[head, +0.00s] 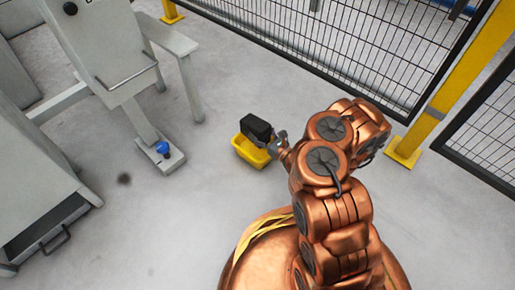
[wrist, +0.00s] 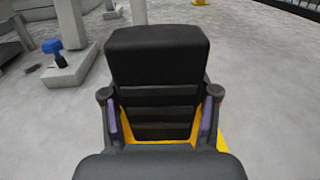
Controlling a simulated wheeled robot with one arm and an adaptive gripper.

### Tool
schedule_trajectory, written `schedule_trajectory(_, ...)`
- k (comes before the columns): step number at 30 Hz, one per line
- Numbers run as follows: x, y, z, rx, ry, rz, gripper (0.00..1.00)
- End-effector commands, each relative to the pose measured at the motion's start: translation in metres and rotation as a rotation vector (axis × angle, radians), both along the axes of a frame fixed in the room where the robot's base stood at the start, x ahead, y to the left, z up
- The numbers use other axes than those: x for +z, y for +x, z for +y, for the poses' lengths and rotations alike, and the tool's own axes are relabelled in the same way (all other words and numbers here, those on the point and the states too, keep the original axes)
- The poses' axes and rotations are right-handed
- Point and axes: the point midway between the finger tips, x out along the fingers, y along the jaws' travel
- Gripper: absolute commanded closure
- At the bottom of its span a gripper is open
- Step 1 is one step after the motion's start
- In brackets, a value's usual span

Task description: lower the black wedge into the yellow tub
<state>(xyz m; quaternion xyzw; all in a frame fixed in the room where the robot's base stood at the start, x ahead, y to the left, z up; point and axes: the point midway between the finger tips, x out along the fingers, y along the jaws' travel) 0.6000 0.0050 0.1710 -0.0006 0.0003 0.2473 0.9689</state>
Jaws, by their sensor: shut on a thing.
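The black wedge (head: 256,128) is held in my gripper (head: 277,146), which is shut on it. The yellow tub (head: 246,153) stands on the floor beneath the wedge in the head view. In the wrist view the black wedge (wrist: 158,75) fills the middle, between the two fingers of my gripper (wrist: 160,112). Parts of the yellow tub (wrist: 222,142) show behind and beside the fingers. The wedge covers part of the tub's opening, and I cannot tell how far its lower end is from the tub's bottom.
A blue tool (head: 162,148) sits on the grey machine's foot (head: 160,158) to the left. Grey machinery (head: 130,90) stands at the left. A black mesh fence (head: 350,45) with yellow posts (head: 405,150) runs along the back and right. The floor around the tub is clear.

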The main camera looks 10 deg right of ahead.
Motion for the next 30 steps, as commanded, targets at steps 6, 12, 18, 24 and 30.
schedule_trajectory(6,-0.001,0.0,0.0,0.001,0.0,-0.001,0.97)
schedule_trajectory(12,-0.009,0.0,0.001,0.001,0.0,0.004,0.97)
schedule_trajectory(18,-0.016,0.0,0.001,0.002,0.0,0.0,0.97)
schedule_trajectory(24,-0.024,0.0,0.001,0.001,0.0,0.0,0.97)
schedule_trajectory(30,-0.032,0.0,0.0,0.001,-0.001,0.003,0.97)
